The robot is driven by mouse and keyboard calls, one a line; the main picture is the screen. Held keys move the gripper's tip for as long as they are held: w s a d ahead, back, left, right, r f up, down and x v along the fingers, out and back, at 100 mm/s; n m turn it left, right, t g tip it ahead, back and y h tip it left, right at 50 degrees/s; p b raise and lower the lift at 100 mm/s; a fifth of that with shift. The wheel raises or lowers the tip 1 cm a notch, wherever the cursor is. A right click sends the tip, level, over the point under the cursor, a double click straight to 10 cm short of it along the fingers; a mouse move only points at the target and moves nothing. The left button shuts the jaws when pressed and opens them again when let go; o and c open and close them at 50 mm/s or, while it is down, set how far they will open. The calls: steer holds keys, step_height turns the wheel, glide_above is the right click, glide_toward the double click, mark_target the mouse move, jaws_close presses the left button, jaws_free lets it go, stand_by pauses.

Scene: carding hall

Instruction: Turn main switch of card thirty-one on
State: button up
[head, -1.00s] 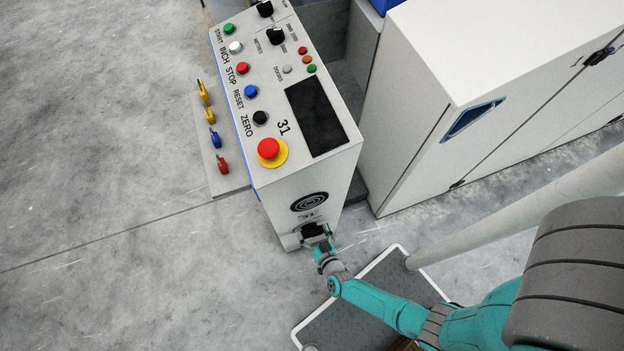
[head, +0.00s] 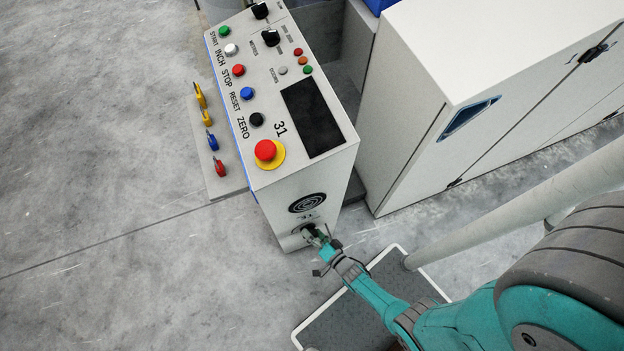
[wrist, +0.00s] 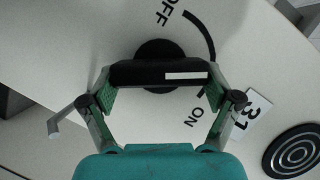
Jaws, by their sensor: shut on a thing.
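The main switch is a black rotary knob on the end face of the card 31 console (head: 300,195), low down below a round black vent. In the wrist view its black handle (wrist: 140,73) lies level across the picture. A white mark on the handle points right, nearer the ON lettering (wrist: 193,118) than the OFF lettering (wrist: 171,14). My gripper (wrist: 165,90) is shut on the handle, one finger at each end. In the head view my gripper (head: 313,236) hides most of the switch.
The console top carries several coloured buttons, a dark screen (head: 312,117) and a red emergency stop (head: 266,150) on yellow. Coloured padlocks (head: 212,141) sit on a plate to the left. A white cabinet (head: 410,130) and a pale pole (head: 520,205) stand to the right.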

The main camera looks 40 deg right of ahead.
steer(key=shift+d+f+m+t+y, duration=0.1)
steer(key=shift+m+t+y, duration=0.25)
steer(key=shift+m, duration=0.55)
steer(key=shift+m+t, duration=0.35)
steer(key=shift+m, duration=0.25)
steer(key=o, duration=0.9)
steer(key=shift+d, duration=0.1)
steer(key=shift+s+d+r, duration=0.15)
steer(key=shift+s, duration=1.7)
steer(key=shift+s+d+r, duration=0.1)
steer(key=shift+s+r, duration=0.05)
steer(key=shift+s, duration=1.7)
